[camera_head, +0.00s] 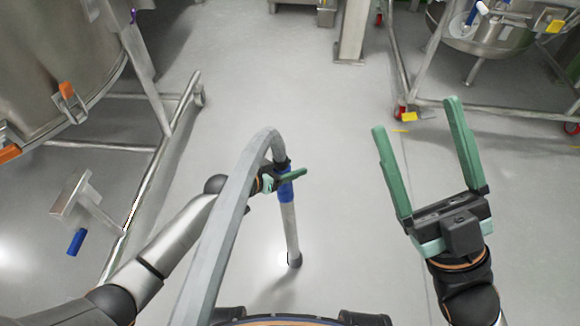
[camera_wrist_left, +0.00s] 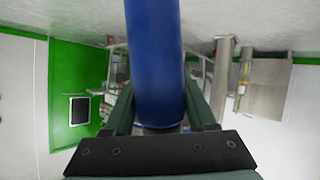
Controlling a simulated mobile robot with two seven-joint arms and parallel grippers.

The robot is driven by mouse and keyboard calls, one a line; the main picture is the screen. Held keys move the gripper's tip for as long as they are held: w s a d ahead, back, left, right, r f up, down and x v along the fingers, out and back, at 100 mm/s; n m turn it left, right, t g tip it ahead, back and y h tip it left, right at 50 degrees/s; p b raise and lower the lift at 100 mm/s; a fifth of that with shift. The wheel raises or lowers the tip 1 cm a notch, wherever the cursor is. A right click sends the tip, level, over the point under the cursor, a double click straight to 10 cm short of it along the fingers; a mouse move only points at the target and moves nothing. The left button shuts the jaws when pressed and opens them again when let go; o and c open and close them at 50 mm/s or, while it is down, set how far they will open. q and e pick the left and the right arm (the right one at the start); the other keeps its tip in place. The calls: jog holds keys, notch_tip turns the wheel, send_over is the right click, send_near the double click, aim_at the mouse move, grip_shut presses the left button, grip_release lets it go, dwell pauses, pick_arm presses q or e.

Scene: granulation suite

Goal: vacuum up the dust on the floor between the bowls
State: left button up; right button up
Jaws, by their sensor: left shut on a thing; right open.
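My left gripper (camera_head: 280,179) is shut on the blue grip of the vacuum wand (camera_head: 290,225). The wand is a grey tube that points down, slightly tilted, with its dark end low near the floor; I cannot tell if it touches. A grey hose (camera_head: 222,220) arcs from its top back towards me. The blue grip (camera_wrist_left: 155,60) fills the middle of the left wrist view between the green fingers. My right gripper (camera_head: 415,115) is open and empty over the floor at the right. Steel bowls stand at the left (camera_head: 60,60) and the far right (camera_head: 485,30). I cannot make out dust on the floor.
The left bowl's tubular steel frame (camera_head: 150,185) runs along the floor left of my left arm. The right bowl's frame (camera_head: 480,125) has red castors (camera_head: 571,128). A steel post (camera_head: 352,35) stands at the back. The grey floor (camera_head: 240,80) between is clear.

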dwell(0.4)
notch_tip(320, 180, up, 8)
jog(key=p, duration=0.7)
jog(key=shift+d+f+n+t, duration=0.2)
jog(key=shift+d+n+t, duration=0.1)
jog(key=shift+d, duration=0.05)
jog(key=shift+s, duration=0.1)
